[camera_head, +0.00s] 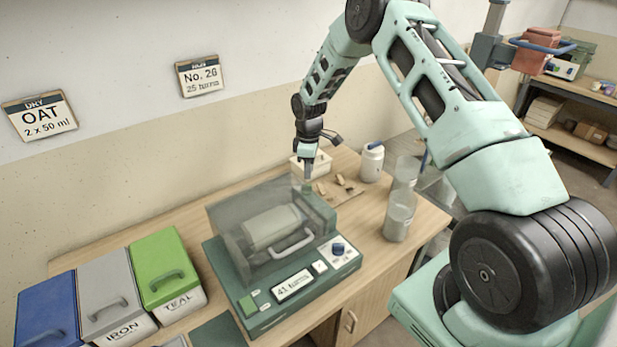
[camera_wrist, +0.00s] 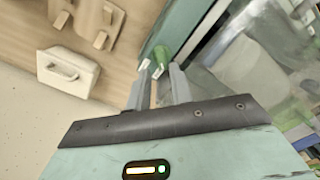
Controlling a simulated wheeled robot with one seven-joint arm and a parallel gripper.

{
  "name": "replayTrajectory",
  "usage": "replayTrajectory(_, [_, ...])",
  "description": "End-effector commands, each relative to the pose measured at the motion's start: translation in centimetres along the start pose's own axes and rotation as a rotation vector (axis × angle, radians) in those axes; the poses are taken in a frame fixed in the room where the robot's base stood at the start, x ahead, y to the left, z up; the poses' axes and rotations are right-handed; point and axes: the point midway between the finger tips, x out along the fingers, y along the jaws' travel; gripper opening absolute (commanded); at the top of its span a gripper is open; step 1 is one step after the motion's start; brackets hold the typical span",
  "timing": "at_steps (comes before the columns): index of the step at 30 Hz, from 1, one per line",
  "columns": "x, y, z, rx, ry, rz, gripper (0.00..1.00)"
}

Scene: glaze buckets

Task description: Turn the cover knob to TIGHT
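A dark green machine (camera_head: 262,316) stands on the wooden bench, with a clear cover (camera_head: 235,208) over a pale jar (camera_head: 270,226). In the wrist view a small green knob (camera_wrist: 160,56) with a white mark sits by the machine's edge, just beyond the fingertips. I take it for the cover knob; its setting cannot be read. My gripper (camera_head: 308,174) points down over the machine's back right corner. In the wrist view my gripper (camera_wrist: 158,84) has its fingers apart, with nothing clearly between them. Contact with the knob cannot be told.
A blue knob (camera_head: 338,249) and a display (camera_head: 292,286) reading about 41 turns are on the front panel. Clear containers (camera_head: 399,216) and a white bottle (camera_head: 371,163) stand right of the machine. A white handled box (camera_wrist: 68,72) is near my gripper. Lidded buckets (camera_head: 165,270) stand left.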

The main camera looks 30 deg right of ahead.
Motion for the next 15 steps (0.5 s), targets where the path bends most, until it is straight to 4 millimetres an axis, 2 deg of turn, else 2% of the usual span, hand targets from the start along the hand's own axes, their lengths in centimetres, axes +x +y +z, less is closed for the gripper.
replayTrajectory(6, [3.5,-0.1,0.0,-0.001,-0.001,-0.003,0.22])
replayTrajectory(15, [5.6,0.0,0.0,0.000,0.000,0.000,0.22])
